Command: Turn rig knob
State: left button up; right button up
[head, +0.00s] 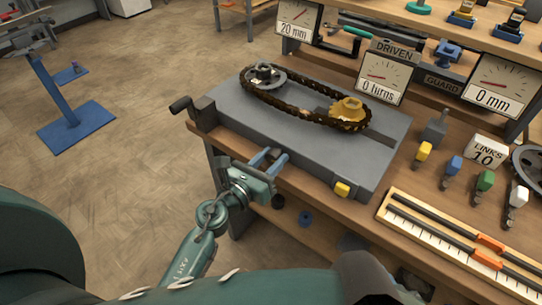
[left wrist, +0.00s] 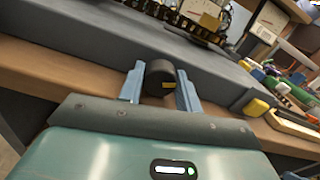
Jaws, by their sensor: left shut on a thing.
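The grey rig (head: 290,135) stands on the wooden bench and carries a dark chain (head: 300,108) looped around a grey sprocket (head: 264,76) and a yellow sprocket (head: 350,108). My left gripper (head: 268,160) is at the rig's front face. In the left wrist view its two blue fingers (left wrist: 161,88) are shut on a dark round knob (left wrist: 159,72), one finger on each side. A small yellow mark shows on the knob. In the head view the knob is mostly hidden by the gripper. My right gripper is not in view.
A dark crank (head: 190,108) sticks out at the rig's left end. A yellow block (head: 342,189) sits on the rig's front, right of my gripper. The "0 turns" dial (head: 382,78) stands behind. Coloured tools and a ruler board (head: 450,240) lie on the right.

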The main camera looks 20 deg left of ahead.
pick_arm(q)
jog(key=shift+r+n, duration=0.15)
jog(key=shift+n, duration=0.55)
jog(key=shift+n+p, duration=0.35)
jog(key=shift+n, duration=0.45)
jog(key=o, duration=1)
jog(key=shift+f, duration=0.2)
